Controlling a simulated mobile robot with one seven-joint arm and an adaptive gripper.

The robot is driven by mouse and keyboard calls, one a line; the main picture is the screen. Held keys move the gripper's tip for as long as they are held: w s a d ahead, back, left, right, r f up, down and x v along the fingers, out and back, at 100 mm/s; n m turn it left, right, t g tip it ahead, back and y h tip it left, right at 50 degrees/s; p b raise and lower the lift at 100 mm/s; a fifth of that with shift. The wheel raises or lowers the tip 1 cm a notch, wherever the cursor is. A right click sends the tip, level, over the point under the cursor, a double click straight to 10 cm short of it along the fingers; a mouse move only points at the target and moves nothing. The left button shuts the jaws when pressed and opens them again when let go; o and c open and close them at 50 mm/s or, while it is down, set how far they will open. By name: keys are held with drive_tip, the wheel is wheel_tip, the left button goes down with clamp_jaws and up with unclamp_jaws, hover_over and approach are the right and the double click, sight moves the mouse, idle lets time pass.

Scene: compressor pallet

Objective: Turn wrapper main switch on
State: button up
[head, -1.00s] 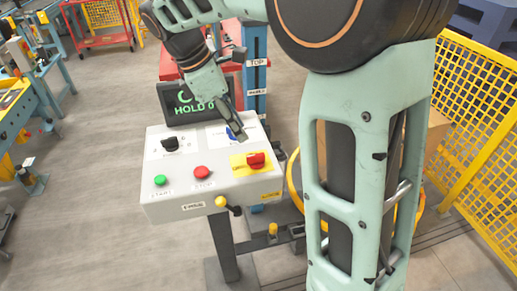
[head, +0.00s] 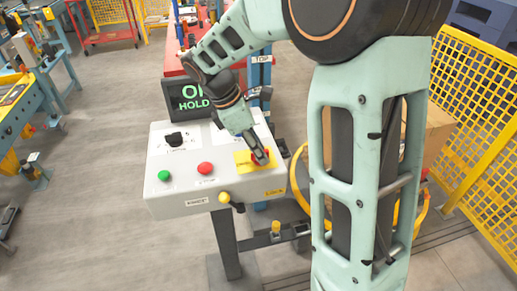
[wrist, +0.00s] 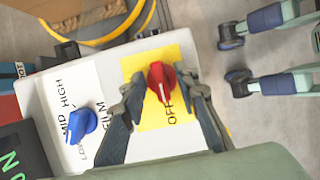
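The main switch is a red rotary knob (wrist: 161,81) on a yellow plate (wrist: 182,62), at the right of the grey control box (head: 188,203). In the wrist view its white mark points toward the printed word OFF. My gripper (wrist: 163,87) is open, with one finger on each side of the red knob. A gap shows between the knob and each finger. In the head view my gripper (head: 260,157) points down at the yellow plate and partly hides the red knob.
A blue selector knob (wrist: 83,122) sits beside the yellow plate. The box also bears a black knob (head: 175,140), a green button (head: 164,175), a red button (head: 205,168) and a yellow-tipped part (head: 224,198) on its front. A screen (head: 188,98) stands behind. Yellow fencing (head: 480,110) is at right.

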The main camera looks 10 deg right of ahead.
drive_tip(key=shift+c, duration=0.3)
clamp_jaws()
drive_tip(key=shift+r+m+p, duration=0.1)
drive_tip(key=shift+m+p, duration=0.25)
drive_tip(key=shift+m, duration=0.05)
drive_tip(key=shift+w+r+m+g+p, duration=0.15)
drive_tip(key=shift+m+g+p, duration=0.5)
drive_tip(key=shift+m, duration=0.45)
drive_tip(key=m+g+p, duration=0.1)
drive_tip(key=m+p, duration=0.1)
drive_tip(key=m, duration=0.1)
drive_tip(key=shift+m+y, duration=0.3)
drive_tip(key=shift+y, duration=0.1)
drive_tip(key=m+p, duration=0.1)
drive_tip(key=m, duration=0.1)
drive_tip(key=m+g+y+p, duration=0.1)
drive_tip(key=m, duration=0.2)
drive_tip(key=shift+w+d+g, duration=0.15)
drive_tip(key=shift+g, duration=0.1)
drive_tip(key=m+y, duration=0.1)
drive_tip(key=m, duration=0.2)
drive_tip(key=m+y+p, duration=0.1)
drive_tip(key=m, duration=0.2)
drive_tip(key=shift+d+g+y, duration=0.15)
drive_tip(key=shift+g+y, duration=0.15)
drive_tip(key=shift+m, duration=0.3)
